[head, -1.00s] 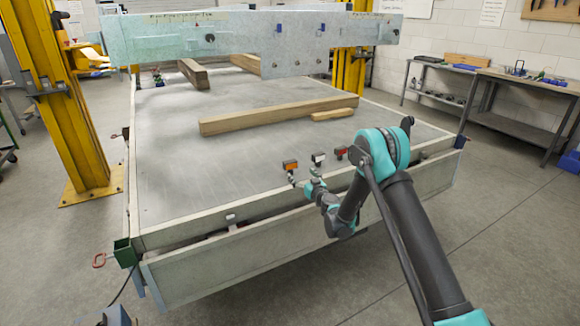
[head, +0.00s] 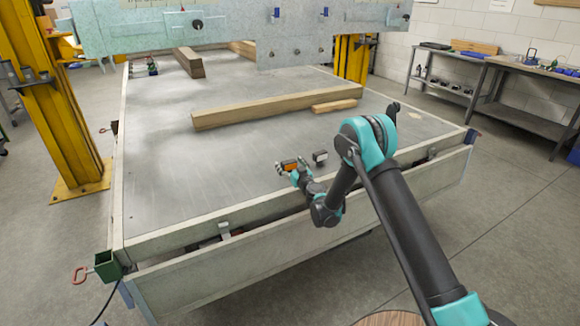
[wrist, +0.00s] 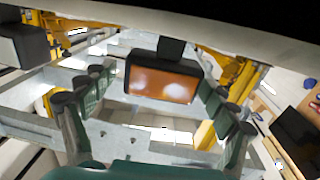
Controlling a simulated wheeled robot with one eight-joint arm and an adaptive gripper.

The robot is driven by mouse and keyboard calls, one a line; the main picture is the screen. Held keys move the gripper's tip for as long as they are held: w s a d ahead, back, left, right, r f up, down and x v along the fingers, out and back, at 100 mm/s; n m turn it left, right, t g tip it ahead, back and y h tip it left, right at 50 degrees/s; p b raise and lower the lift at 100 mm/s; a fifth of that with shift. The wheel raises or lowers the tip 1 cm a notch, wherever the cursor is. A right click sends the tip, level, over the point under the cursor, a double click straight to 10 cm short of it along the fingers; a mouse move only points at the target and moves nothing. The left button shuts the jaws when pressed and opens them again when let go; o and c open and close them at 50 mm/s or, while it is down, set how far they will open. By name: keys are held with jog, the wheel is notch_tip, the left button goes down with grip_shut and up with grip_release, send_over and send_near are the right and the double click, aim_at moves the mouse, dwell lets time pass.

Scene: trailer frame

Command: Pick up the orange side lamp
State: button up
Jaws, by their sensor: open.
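The orange side lamp (head: 290,165), an orange lens in a black housing, sits on the grey trailer bed near its front edge. In the wrist view the orange lamp (wrist: 162,82) is in the middle, between the fingers. My gripper (head: 286,169) is open, with its fingers on either side of the lamp. In the wrist view a gap shows between the lamp and the fingers of my gripper (wrist: 160,90) on both sides. The lamp's far side and base are hidden.
A white lamp (head: 320,156) stands just right of the orange one. Wooden beams (head: 275,110) lie farther back on the trailer bed (head: 190,175). The bed's left part is clear. A pale steel beam (head: 230,35) spans above the back. Yellow posts (head: 60,110) stand beside the bed.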

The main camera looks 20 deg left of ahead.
jog(key=c, duration=1.4)
